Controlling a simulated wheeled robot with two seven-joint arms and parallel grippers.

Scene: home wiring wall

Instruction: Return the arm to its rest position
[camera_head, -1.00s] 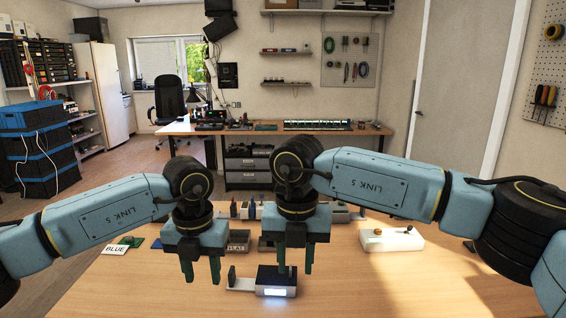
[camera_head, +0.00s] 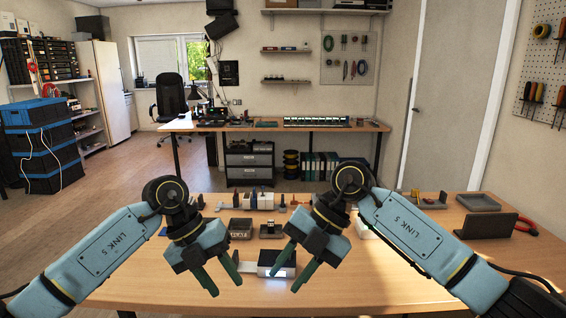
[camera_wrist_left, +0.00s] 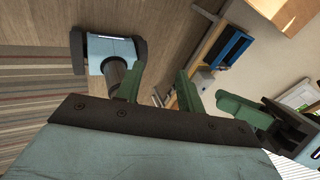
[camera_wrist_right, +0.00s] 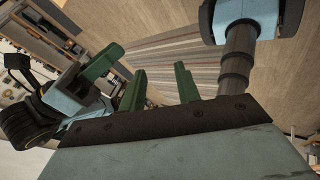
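My left gripper (camera_head: 222,276) hangs over the near part of the wooden table, tilted, with its green fingers apart and nothing between them. Its fingers also show apart in the left wrist view (camera_wrist_left: 158,88). My right gripper (camera_head: 288,274) is to its right, tilted the other way, with its fingers apart and empty. The right wrist view shows those fingers apart too (camera_wrist_right: 173,85). A small black and grey device with a lit front (camera_head: 278,264) stands on the table between the two grippers, partly near the right gripper's fingers.
The wooden table (camera_head: 400,290) has free room at its front right. Small trays (camera_head: 241,228) and parts stand along its back. A dark panel (camera_head: 484,225), red-handled pliers (camera_head: 526,226) and a grey tray (camera_head: 478,202) are at the right. A workbench (camera_head: 270,126) stands behind.

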